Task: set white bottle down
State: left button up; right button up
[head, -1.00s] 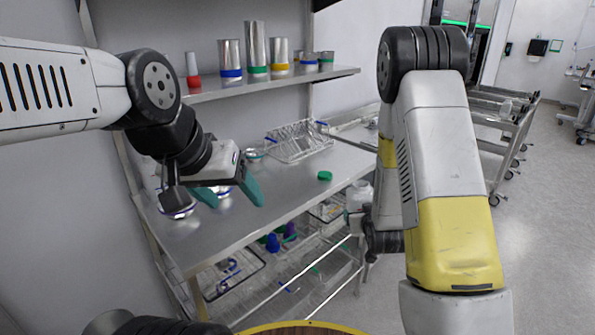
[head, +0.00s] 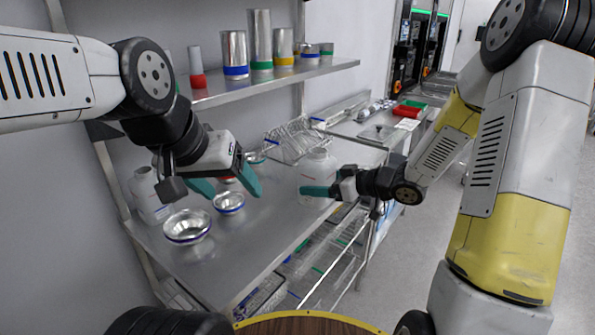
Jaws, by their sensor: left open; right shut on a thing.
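A white bottle (head: 318,164) is upright at the front right part of the steel table (head: 262,232). My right gripper (head: 318,190) reaches in from the right and is shut on its lower body, with one teal finger across the near side. I cannot tell whether the bottle's base touches the table. My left gripper (head: 228,186) is open and empty above the table's left part, near the metal bowls. A second white bottle (head: 147,195) stands at the table's far left, partly behind my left arm.
Two metal bowls, a larger one (head: 187,226) and a smaller one (head: 229,202), sit on the left part. A wire rack (head: 297,140) stands behind the held bottle. A shelf (head: 270,80) with metal cylinders hangs above. The table's near middle is clear.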

jog(key=w, duration=0.4)
jog(key=w+a+f, duration=0.1)
jog(key=w, duration=0.8)
jog(key=shift+a+f, duration=0.15)
jog(key=shift+a, duration=0.1)
jog(key=shift+w+f, duration=0.2)
jog(key=shift+w, duration=0.05)
jog(key=shift+f, duration=1.55)
jog(key=shift+f, duration=0.2)
jog(key=o, duration=2.1)
